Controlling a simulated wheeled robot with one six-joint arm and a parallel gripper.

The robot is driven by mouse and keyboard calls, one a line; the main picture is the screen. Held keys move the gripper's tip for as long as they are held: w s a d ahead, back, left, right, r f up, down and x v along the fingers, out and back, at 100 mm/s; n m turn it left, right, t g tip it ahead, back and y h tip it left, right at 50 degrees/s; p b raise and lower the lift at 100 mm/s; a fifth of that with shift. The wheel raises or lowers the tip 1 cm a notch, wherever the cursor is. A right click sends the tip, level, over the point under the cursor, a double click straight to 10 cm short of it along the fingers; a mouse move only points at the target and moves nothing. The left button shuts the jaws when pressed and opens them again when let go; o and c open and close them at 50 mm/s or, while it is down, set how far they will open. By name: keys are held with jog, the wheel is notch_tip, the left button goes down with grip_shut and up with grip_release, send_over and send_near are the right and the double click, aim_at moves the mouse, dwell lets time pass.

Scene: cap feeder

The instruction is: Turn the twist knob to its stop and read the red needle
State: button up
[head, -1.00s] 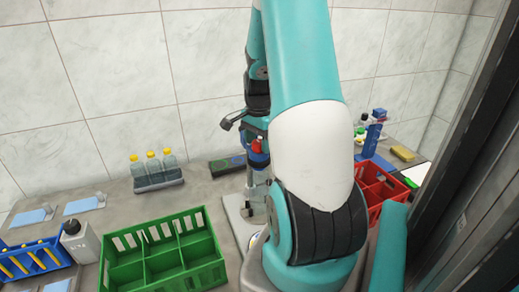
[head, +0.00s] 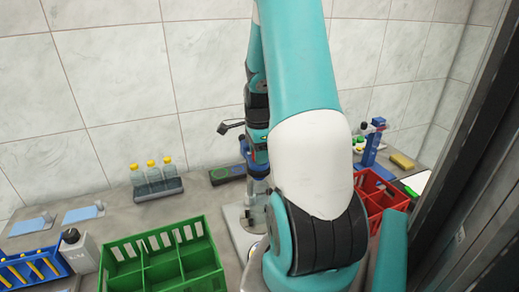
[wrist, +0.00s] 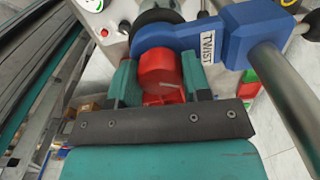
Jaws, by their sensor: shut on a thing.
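The red twist knob (wrist: 160,72), with a pale line on its face, is in the middle of the wrist view. It sits by a blue bracket (wrist: 205,42) labelled TWIST. My gripper (wrist: 158,76) is shut on the knob, with one green finger on each side. The pale line runs nearly level, tilted slightly. In the head view my arm covers the knob, and only some blue of the fixture (head: 256,156) shows. A round white face (wrist: 94,4) is cut off at the top of the wrist view. I cannot make out the red needle.
A metal post (wrist: 287,105) rises close to the right of the knob in the wrist view. In the head view a green crate (head: 160,233) is left of the arm and a red crate (head: 376,178) right. Yellow-capped bottles (head: 153,174) stand by the wall.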

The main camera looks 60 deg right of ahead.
jog(key=m, duration=0.4)
jog(key=o, duration=0.8)
jog(key=n+p, duration=0.1)
jog(key=n, duration=0.7)
